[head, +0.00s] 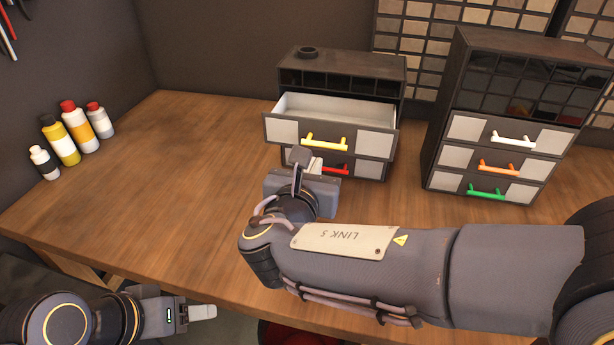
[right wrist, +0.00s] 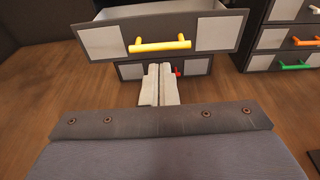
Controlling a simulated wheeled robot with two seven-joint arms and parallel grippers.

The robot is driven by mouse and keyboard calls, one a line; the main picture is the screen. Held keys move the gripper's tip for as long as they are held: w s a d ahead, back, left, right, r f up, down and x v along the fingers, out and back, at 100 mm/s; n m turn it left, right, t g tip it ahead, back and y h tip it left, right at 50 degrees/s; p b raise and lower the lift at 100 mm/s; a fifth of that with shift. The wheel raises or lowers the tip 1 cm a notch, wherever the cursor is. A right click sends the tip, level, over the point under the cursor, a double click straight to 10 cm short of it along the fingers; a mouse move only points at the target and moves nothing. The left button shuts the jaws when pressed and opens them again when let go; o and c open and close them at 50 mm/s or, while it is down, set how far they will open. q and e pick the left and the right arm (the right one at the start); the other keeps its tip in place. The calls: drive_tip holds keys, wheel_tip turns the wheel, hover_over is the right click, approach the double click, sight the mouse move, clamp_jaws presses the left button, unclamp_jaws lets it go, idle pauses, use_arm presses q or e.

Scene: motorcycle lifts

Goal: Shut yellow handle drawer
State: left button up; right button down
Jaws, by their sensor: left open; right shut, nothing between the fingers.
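The yellow handle drawer (head: 281,130) is pulled out of the left cabinet (head: 341,66), and its empty white inside shows. Its yellow handle (head: 324,143) is on the front panel; the handle also shows in the right wrist view (right wrist: 160,45). My right gripper (head: 303,160) is shut and empty, just below and in front of the yellow handle. In the right wrist view its fingers (right wrist: 158,84) are together below the handle, over the lower drawer front; I cannot tell if they touch it. My left gripper (head: 200,313) is open and empty at the lower left, off the table's front edge.
A drawer with a red handle (head: 333,170) lies below the open one and looks shut. A second cabinet (head: 500,115) with white, orange and green handles stands to the right. Several bottles (head: 75,126) stand at the back left.

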sight(329, 124)
drive_tip(key=x, duration=0.6)
drive_tip(key=shift+w+p, duration=0.15)
drive_tip(key=shift+p, duration=0.3)
drive_tip(key=shift+d+f, duration=0.1)
drive_tip(key=x, duration=0.4)
drive_tip(key=r+x, duration=0.1)
drive_tip(key=x, duration=0.3)
drive_tip(key=r+x, duration=0.1)
drive_tip(key=x, duration=0.2)
drive_tip(key=shift+w+d, duration=0.1)
drive_tip(key=shift+w, duration=0.5)
drive_tip(key=shift+d+r, duration=0.1)
drive_tip(key=shift+r, duration=0.1)
drive_tip(key=shift+r, duration=0.1)
